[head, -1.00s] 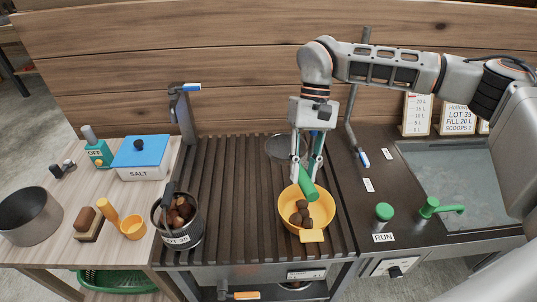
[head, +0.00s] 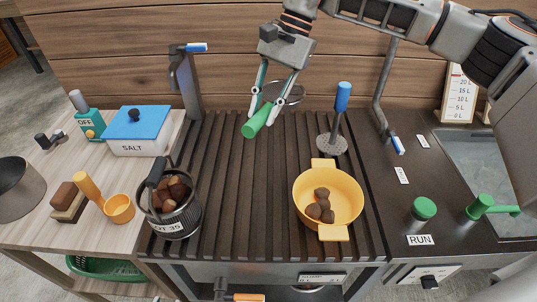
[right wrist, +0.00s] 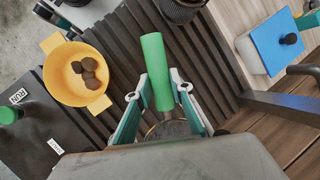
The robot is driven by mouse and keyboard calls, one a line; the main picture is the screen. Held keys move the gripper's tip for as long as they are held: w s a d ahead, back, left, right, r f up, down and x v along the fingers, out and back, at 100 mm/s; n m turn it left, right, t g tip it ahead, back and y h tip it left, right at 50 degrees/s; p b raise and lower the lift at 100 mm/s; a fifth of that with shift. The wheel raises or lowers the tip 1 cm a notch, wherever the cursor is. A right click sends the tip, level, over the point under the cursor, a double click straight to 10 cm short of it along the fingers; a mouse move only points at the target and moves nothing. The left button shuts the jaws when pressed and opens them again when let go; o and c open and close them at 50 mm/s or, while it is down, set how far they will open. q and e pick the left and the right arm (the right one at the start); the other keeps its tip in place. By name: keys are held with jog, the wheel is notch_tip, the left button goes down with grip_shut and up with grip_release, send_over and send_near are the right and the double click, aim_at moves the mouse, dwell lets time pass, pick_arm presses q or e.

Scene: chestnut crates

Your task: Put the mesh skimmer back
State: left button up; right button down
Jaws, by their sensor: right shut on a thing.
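The mesh skimmer has a green handle (head: 257,121) and a round grey mesh head (head: 284,93) that shows behind my right gripper. My right gripper (head: 268,110) is shut on the green handle and holds the skimmer in the air above the dark slatted counter (head: 225,190), left of the yellow bowl. In the right wrist view the green handle (right wrist: 155,72) stands between the two fingers, and the mesh head (right wrist: 172,129) is partly hidden behind the gripper. My left gripper does not show.
The yellow bowl (head: 302,198) holds several brown chestnuts; a blue-handled perforated tool (head: 332,144) stands behind it. A dark basket (head: 177,220) of chestnuts stands left. Posts with blue-tipped arms rise at the back left (head: 187,85) and right (head: 381,100). The middle slats are clear.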

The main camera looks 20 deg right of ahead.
notch_tip(320, 180, down, 15)
jog(key=shift+f, duration=0.1)
dwell(0.4)
jog(key=shift+b, duration=0.3)
jog(key=shift+f, duration=0.15)
jog(key=c, duration=1.8)
grip_release()
jog(key=shift+r, duration=0.25)
jog(key=v, duration=1.2)
